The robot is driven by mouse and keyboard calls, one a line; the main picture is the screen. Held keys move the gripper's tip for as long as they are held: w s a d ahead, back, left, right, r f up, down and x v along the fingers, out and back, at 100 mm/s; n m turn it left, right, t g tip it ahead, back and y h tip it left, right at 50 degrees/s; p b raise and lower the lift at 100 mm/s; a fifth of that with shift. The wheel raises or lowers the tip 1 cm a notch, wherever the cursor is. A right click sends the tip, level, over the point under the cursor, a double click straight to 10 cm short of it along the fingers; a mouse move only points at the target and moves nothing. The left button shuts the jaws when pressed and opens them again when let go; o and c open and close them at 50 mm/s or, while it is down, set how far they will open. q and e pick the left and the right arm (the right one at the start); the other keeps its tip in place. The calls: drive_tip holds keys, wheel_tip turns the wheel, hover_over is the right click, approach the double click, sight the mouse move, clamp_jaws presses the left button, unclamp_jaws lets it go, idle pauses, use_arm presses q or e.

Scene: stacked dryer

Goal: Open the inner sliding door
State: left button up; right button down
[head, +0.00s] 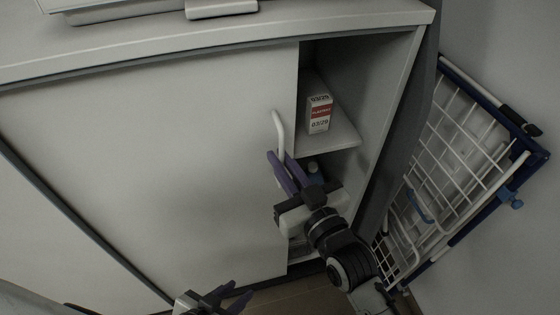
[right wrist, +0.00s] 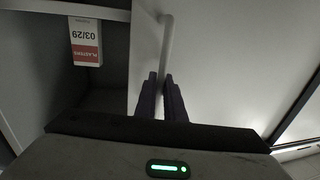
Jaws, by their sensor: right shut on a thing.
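The sliding door (head: 150,180) is a large pale panel on the cabinet front, with a white vertical bar handle (head: 279,130) near its right edge. To its right the cabinet stands open, showing a shelf. My right gripper (head: 281,160) is at the lower part of the handle. In the right wrist view its dark purple fingers (right wrist: 162,82) stand either side of the handle (right wrist: 167,40), shut on it. The handle's lower end is hidden by the fingers. My left gripper (head: 239,290) is low in the head view, open and empty, apart from the door.
A white and red plasters box (head: 319,114) stands on the shelf (head: 330,140) inside the opening; it also shows in the right wrist view (right wrist: 86,42). A blue-framed wire basket cart (head: 450,170) stands right of the cabinet. A tray (head: 130,10) lies on the cabinet top.

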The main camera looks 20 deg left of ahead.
drive_tip(key=c, duration=1.8)
unclamp_jaws()
drive_tip(key=shift+c, duration=0.2)
drive_tip(key=v, duration=1)
drive_tip(key=shift+d, duration=0.15)
